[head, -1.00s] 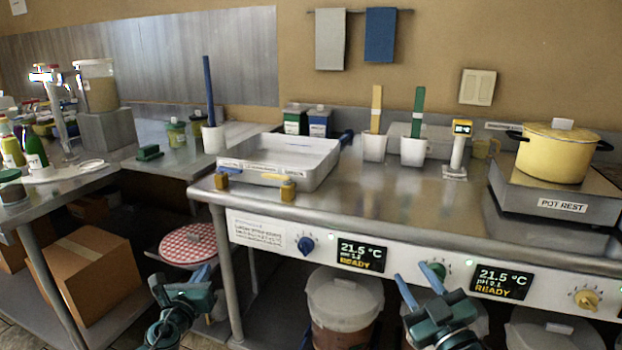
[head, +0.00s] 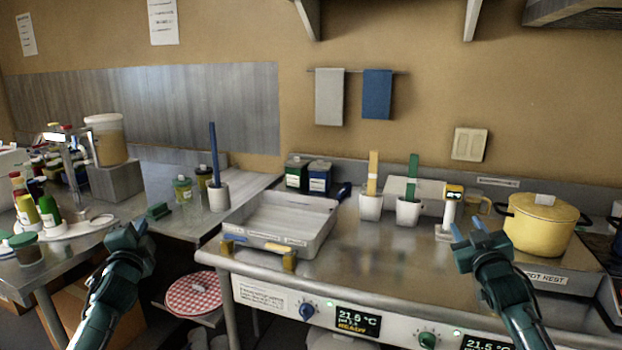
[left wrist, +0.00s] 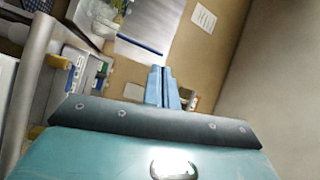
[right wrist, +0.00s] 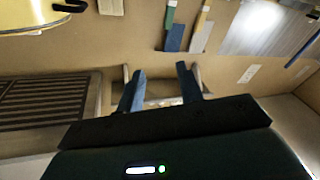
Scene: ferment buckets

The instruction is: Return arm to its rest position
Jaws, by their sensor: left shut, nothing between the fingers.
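My left gripper (head: 139,229) is raised at the left of the head view, in front of the left counter. In the left wrist view its blue fingers (left wrist: 162,86) are together with nothing between them. My right gripper (head: 467,229) is raised at the right, in front of the steel bench and the yellow pot (head: 541,226). In the right wrist view its two blue fingers (right wrist: 160,88) stand apart with nothing held. Neither gripper visibly touches anything.
The steel bench (head: 390,262) carries a metal tray (head: 318,225), two white cups with green and tan sticks, and a small yellow-topped device (head: 450,212). Bottles and jars crowd the left counter. A red checkered lid (head: 195,296) is below. The bench middle is clear.

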